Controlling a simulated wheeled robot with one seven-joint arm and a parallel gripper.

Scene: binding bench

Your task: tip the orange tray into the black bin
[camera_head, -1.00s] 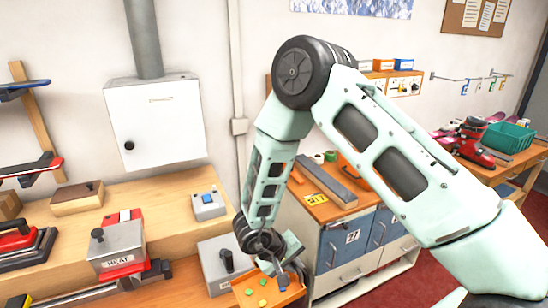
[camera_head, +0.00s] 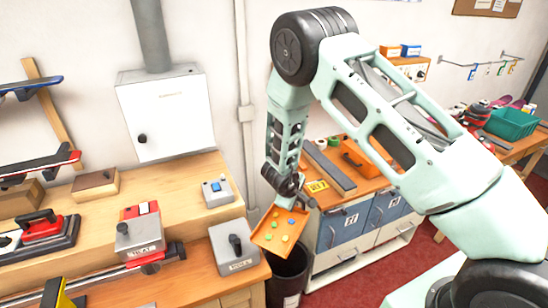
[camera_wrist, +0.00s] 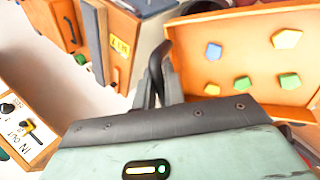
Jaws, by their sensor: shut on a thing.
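The orange tray (camera_head: 271,243) is held up at its far right corner by my gripper (camera_head: 301,200), in the head view. It is tilted, its lower edge toward the front left. Several small yellow, green and blue pieces lie on it. In the wrist view the tray (camera_wrist: 230,73) fills the upper right, and my gripper (camera_wrist: 163,80) is shut at its left edge. The black bin (camera_head: 287,278) stands on the floor below and to the right of the tray, between bench and cabinet. The tray hides part of its opening.
The wooden bench (camera_head: 178,205) with a grey switch box (camera_head: 238,245) is close left of the tray. The blue-door cabinet (camera_head: 345,228) stands right of the bin. Red floor (camera_head: 372,273) is clear at the right front.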

